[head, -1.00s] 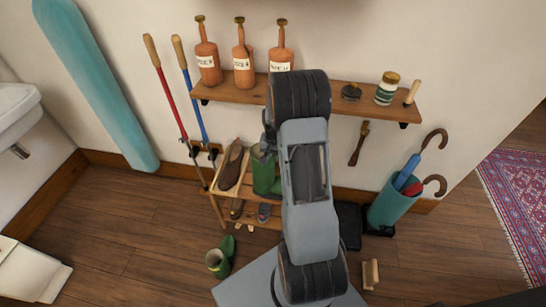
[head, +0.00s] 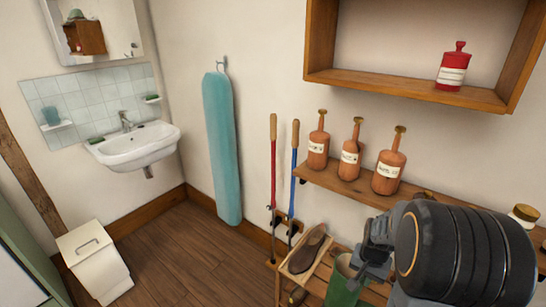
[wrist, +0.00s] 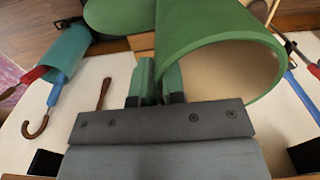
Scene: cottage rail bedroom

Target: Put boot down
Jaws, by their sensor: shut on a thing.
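The green boot (head: 342,284) stands with its open top up beside a brown shoe (head: 307,249) on the wooden shoe rack (head: 316,284) in the head view. My gripper (head: 366,272) is shut on the boot's rim. In the wrist view the gripper (wrist: 157,97) pinches the edge of the green boot (wrist: 205,25), whose pale inside shows. I cannot tell whether the sole touches the rack; the lower boot is out of the head view.
A shelf with orange bottles (head: 350,157) runs above the rack. Red (head: 273,165) and blue (head: 294,170) handled poles stand to its left. A teal umbrella stand (wrist: 68,48) shows in the wrist view.

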